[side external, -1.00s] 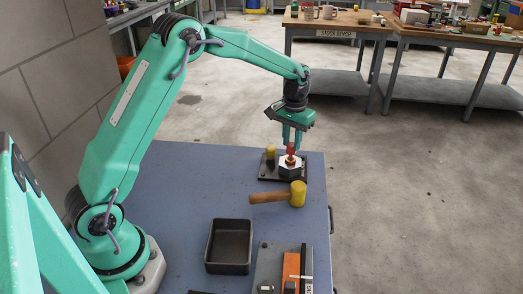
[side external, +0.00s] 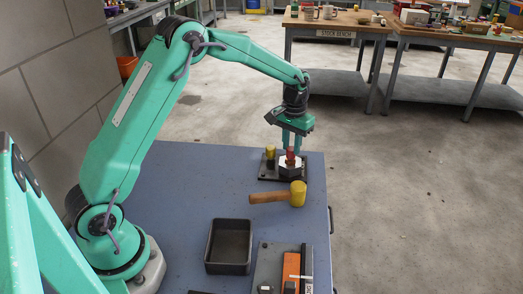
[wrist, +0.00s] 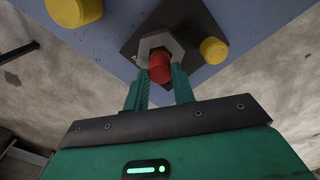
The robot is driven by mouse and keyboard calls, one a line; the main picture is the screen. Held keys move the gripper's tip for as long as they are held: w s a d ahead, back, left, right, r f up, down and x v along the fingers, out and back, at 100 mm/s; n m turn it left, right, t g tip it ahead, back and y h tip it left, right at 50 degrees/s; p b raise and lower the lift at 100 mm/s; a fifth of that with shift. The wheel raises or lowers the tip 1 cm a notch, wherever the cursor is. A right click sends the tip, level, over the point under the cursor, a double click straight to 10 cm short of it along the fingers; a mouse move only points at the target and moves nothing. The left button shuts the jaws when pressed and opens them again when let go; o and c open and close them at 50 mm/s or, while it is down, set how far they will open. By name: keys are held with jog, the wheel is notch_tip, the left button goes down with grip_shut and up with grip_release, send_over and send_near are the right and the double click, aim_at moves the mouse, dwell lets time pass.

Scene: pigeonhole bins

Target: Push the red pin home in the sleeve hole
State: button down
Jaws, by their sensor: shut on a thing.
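The red pin (side external: 290,152) stands upright at the hexagonal grey sleeve block (side external: 291,173) on a dark base plate (side external: 266,176). My gripper (side external: 291,147) points down from above, with its green fingers on either side of the pin. In the wrist view the red pin (wrist: 160,68) shows its round end between the fingertips (wrist: 158,82), over the hexagonal block (wrist: 173,45). My gripper is shut on the pin. The hole itself is hidden by the pin, so its depth cannot be seen.
A yellow peg (side external: 270,153) stands on the plate just left of the block. A mallet (side external: 297,193) with a yellow head lies in front. A black tray (side external: 228,268) and an orange-topped fixture (side external: 291,272) are nearer. The blue bench is clear at left.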

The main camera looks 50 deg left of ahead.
jog(key=shift+f, duration=0.15)
jog(key=c, duration=1.1)
grip_release()
jog(key=shift+r, duration=2.5)
notch_tip(320, 180, up, 8)
jog(key=shift+f, duration=0.1)
jog(key=shift+s, duration=0.1)
